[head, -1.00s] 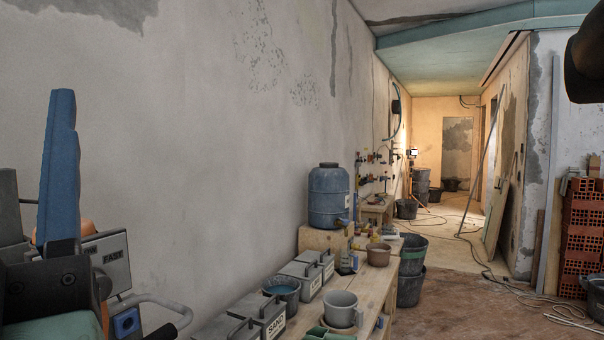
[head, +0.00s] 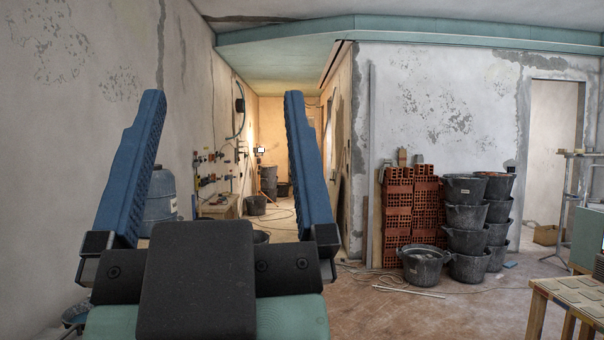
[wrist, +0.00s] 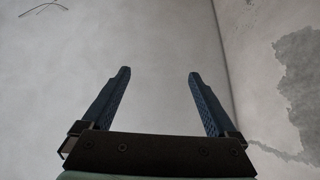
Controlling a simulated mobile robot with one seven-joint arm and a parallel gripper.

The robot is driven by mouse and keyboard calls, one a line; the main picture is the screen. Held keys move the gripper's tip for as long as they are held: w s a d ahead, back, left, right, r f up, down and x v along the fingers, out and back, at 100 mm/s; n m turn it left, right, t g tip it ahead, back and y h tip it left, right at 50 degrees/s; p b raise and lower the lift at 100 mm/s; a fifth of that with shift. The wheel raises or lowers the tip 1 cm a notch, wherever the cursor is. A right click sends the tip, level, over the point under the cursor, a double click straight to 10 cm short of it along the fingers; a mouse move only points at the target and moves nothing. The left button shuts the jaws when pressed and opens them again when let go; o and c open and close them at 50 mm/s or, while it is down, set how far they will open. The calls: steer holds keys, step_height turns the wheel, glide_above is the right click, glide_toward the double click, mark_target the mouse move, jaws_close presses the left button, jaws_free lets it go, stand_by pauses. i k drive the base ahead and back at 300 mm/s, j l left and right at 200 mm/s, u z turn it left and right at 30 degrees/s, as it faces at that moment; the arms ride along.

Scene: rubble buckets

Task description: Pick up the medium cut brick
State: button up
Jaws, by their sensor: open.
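My gripper (head: 223,93) is open and empty, its two blue fingers pointing up in the middle left of the head view. The wrist view shows the same open gripper (wrist: 159,73) with only bare plaster beyond it. Several small cut pieces sit on top of a stack of red hollow bricks (head: 398,215) by the far wall. One narrow upright piece (head: 402,157) stands there. I cannot tell whether any of them is the medium cut brick. The gripper is apart from the stack and nearer to the camera.
Stacked dark buckets (head: 466,218) stand right of the bricks, with a single bucket (head: 424,264) in front. A wooden table (head: 566,295) is at the lower right. A blue water barrel (head: 161,200) is partly hidden behind my gripper. Floor is clear between, except rods and a cable.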

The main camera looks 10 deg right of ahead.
mark_target(409, 171)
steer(key=z, duration=0.9)
steer(key=i, duration=1.5)
steer(key=i+j, duration=0.1)
steer(key=i, duration=1.4)
steer(key=i+j, duration=0.1)
steer(key=i, duration=2.95)
steer(key=i+j, duration=0.1)
steer(key=i, duration=2.9)
steer(key=i+j, duration=0.1)
steer(key=i, duration=1.4)
steer(key=l+z, duration=0.05)
